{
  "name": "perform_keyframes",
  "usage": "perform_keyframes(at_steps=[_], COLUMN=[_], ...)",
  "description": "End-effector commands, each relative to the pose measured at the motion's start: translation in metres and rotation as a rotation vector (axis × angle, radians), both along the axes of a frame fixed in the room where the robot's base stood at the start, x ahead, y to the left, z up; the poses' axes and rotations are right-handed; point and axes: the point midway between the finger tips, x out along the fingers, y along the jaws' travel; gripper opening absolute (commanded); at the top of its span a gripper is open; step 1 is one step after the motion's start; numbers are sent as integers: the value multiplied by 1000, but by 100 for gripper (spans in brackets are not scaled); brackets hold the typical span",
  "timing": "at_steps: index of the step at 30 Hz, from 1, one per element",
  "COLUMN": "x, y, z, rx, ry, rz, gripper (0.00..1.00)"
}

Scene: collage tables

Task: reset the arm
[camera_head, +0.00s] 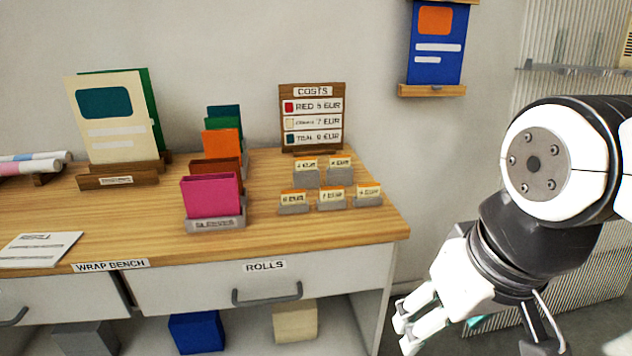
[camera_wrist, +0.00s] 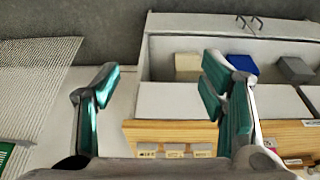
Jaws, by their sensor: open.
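My gripper (camera_head: 420,318) hangs at the lower right in the head view, beside the right end of the wrap bench (camera_head: 385,229) and below the level of its top. In the wrist view my gripper (camera_wrist: 155,92) shows two teal-padded fingers spread wide apart. It is open, with nothing between the fingers. My white and black arm bends down from the right edge of the head view.
The bench holds a costs board (camera_head: 312,117), price cards (camera_head: 332,197), a sleeve rack (camera_head: 217,222) and a cream card (camera_head: 108,118). A closed drawer (camera_head: 262,285) faces front. A blue box (camera_head: 196,332) sits below. A ribbed panel (camera_head: 565,95) stands right.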

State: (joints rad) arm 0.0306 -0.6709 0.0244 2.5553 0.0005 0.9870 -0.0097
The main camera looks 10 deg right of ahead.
Motion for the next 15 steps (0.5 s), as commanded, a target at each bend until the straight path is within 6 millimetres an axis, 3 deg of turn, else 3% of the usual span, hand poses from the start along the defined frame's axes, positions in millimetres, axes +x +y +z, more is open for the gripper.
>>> perform_keyframes(at_steps=[3, 6, 15], x=[-39, -57, -64], y=[0, 0, 0], z=[3, 4, 4], rx=[12, 18, 20], ry=[84, 129, 149], rz=[-4, -7, -7], gripper=[65, 65, 65])
